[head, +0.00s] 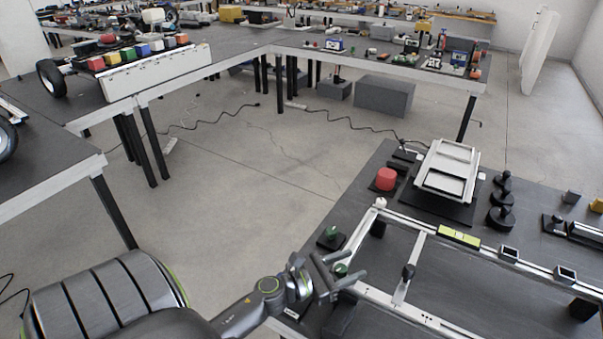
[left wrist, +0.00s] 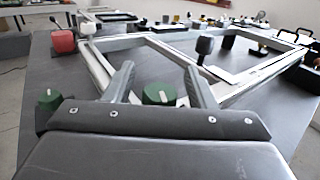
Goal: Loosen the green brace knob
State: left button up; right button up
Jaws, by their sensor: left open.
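A green knob (head: 341,269) sits by the near left part of the white frame (head: 420,242). In the left wrist view the green knob (left wrist: 159,92) shows between the fingers, with gaps on both sides. My left gripper (head: 340,275) is open around it, its fingers pointing over the frame; they also show in the left wrist view (left wrist: 160,70). A second green knob (head: 331,233) stands on a dark base on the table to the left of the frame; it also shows in the left wrist view (left wrist: 49,98). My right gripper is not in view.
A red knob (head: 386,179), a white tray-like part (head: 447,170), black round pieces (head: 501,216) and a yellow-green level (head: 459,236) are on the dark table or frame. A black knob (head: 408,272) stands on the frame's crossbar. Open floor lies left of the table.

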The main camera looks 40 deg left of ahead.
pick_arm(q)
jog(key=b+v, duration=0.1)
jog(key=v, duration=0.2)
jog(key=b+v, duration=0.4)
jog(key=v, duration=0.1)
jog(key=shift+s+a+f, duration=0.15)
jog(key=shift+s+f, duration=0.2)
send_near(335, 274)
jog(key=shift+v, duration=1.9)
jog(key=shift+a+r, duration=0.15)
jog(key=shift+r, duration=0.3)
